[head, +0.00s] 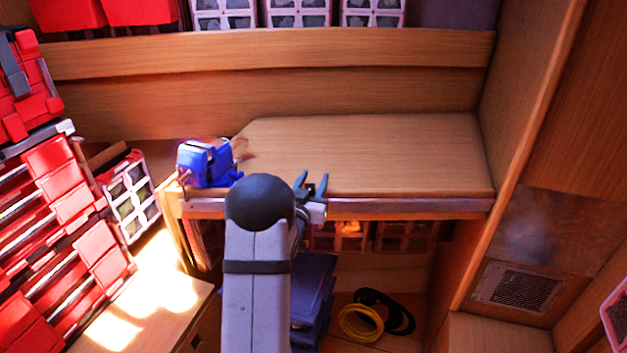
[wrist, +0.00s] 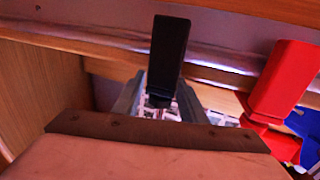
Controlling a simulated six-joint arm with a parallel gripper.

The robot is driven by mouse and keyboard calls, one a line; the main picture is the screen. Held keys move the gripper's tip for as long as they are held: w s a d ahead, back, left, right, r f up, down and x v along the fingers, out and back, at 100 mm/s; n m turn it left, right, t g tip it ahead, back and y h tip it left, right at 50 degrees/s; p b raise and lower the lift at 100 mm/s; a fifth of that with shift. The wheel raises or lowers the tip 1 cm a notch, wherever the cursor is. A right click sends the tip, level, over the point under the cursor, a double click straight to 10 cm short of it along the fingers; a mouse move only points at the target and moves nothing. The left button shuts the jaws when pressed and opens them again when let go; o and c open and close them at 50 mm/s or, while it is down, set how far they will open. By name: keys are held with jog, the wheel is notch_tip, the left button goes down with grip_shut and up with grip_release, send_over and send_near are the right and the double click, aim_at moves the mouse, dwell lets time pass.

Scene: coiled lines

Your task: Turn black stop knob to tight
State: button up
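In the wrist view a black upright block-shaped handle (wrist: 168,55), which looks like the black stop knob, stands in the middle against the bench's metal front edge. My gripper (head: 312,178) shows in the head view at the front edge of the workbench, with its two dark fingers apart. In the wrist view grey finger-like parts stand on either side of the handle's lower end. I cannot tell whether they touch it. The handle's base is partly hidden, and no tight mark is readable. I cannot make out the knob in the head view, where my arm covers part of the bench front.
A red handle (wrist: 283,80) stands close to the right of the black one in the wrist view. A blue vise-like tool (head: 207,163) sits on the bench's left end. The workbench top (head: 380,150) is otherwise clear. Red cases (head: 60,200) stand at left.

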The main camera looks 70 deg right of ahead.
grip_shut()
jog(key=g, duration=0.1)
jog(key=m+g+b, duration=0.1)
jog(key=shift+s+m+g, duration=0.2)
jog(key=shift+m+g, duration=0.1)
jog(key=shift+s+r+m+g+b, duration=0.1)
jog(key=shift+s+m+g+b, duration=0.1)
jog(key=shift+m+g, duration=0.25)
jog(key=shift+s+m+g+b, duration=0.1)
jog(key=shift+m+g+b, duration=0.15)
jog(key=shift+g, duration=0.4)
jog(key=shift+o, duration=0.3)
grip_release()
